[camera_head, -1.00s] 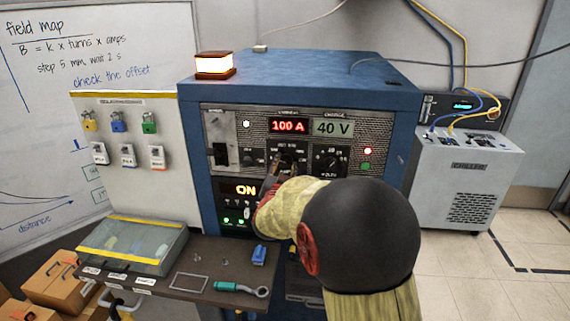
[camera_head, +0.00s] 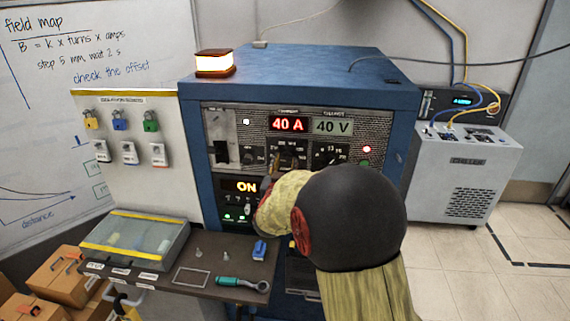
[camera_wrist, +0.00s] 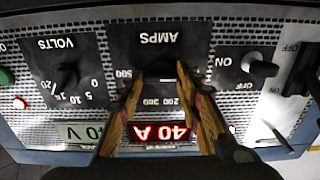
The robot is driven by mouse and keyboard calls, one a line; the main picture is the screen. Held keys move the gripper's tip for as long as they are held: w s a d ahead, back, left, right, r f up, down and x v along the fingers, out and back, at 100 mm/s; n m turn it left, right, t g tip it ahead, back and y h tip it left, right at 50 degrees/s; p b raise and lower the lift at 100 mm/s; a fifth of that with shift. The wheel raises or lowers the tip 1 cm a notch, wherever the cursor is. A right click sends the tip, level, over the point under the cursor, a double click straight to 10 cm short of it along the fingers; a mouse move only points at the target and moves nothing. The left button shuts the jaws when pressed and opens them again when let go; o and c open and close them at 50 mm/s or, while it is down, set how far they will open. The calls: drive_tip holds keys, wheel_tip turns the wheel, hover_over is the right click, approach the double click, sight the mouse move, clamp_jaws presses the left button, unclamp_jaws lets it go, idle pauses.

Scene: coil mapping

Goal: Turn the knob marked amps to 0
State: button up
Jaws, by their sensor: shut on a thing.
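The amps knob (camera_wrist: 160,69) is a dark knob below the upside-down word AMPS in the wrist view. My gripper (camera_wrist: 160,76) is shut on it, one tan finger on each side, and the fingers cover much of its dial scale. The red current display (camera_head: 288,124) reads 40 A; it also shows upside down between the fingers in the wrist view (camera_wrist: 160,133). In the head view my wrist and forearm cover part of the panel below the knob.
The volts knob (camera_wrist: 68,76) is beside the amps dial, with a 40 V display (camera_head: 333,127). On the other side are a small knob (camera_wrist: 260,68) and a power switch (camera_wrist: 298,72). A shelf (camera_head: 225,262) with tools stands in front of the blue cabinet (camera_head: 200,170).

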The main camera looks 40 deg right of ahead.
drive_tip(key=o, duration=1.1)
drive_tip(key=shift+c, duration=0.2)
drive_tip(key=shift+o, duration=0.5)
drive_tip(key=shift+s+a, duration=0.1)
drive_tip(key=v, duration=1.1)
drive_tip(key=shift+s+a, duration=0.25)
